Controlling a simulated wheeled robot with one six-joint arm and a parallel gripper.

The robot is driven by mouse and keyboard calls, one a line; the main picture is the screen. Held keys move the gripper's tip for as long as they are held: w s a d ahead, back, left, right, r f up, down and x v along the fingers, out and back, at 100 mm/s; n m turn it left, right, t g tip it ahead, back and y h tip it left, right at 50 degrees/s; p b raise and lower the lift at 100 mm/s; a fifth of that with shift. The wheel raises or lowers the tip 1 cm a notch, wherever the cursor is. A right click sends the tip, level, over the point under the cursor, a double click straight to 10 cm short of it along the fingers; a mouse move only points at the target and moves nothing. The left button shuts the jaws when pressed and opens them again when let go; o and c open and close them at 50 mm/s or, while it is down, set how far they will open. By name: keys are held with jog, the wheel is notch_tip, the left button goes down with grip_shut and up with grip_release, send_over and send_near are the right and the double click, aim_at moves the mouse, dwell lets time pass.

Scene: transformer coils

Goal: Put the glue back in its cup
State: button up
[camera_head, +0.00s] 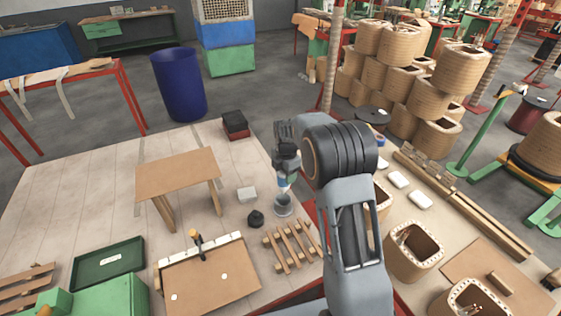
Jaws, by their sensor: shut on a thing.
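My gripper (287,166) is in the middle of the view, with my arm coming up from the lower right. It is shut on the glue (283,183), a small white and blue bottle pointing down. The glue is directly above a small grey cup (283,206) on the pale table, and its lower end overlaps the cup's opening in the picture. I cannot tell whether the tip is inside the cup or just above it. The fingers are small and partly hidden by the gripper body.
A dark round object (256,218) and a white block (247,194) stand close left of the cup. A wooden slatted rack (291,246) lies just in front. A small brown stand (178,174) is further left. My arm hides the table right of the cup.

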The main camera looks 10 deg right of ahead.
jog(key=shift+w+f, duration=0.15)
jog(key=shift+w, duration=0.25)
jog(key=shift+s+a+f+b, duration=0.1)
jog(key=shift+f+b, duration=2.75)
jog(key=shift+f, duration=1.2)
jog(key=o, duration=1)
jog(key=shift+o, duration=0.2)
notch_tip(320, 180, up, 14)
jog(key=shift+f+b, duration=0.1)
jog(key=shift+b, duration=0.3)
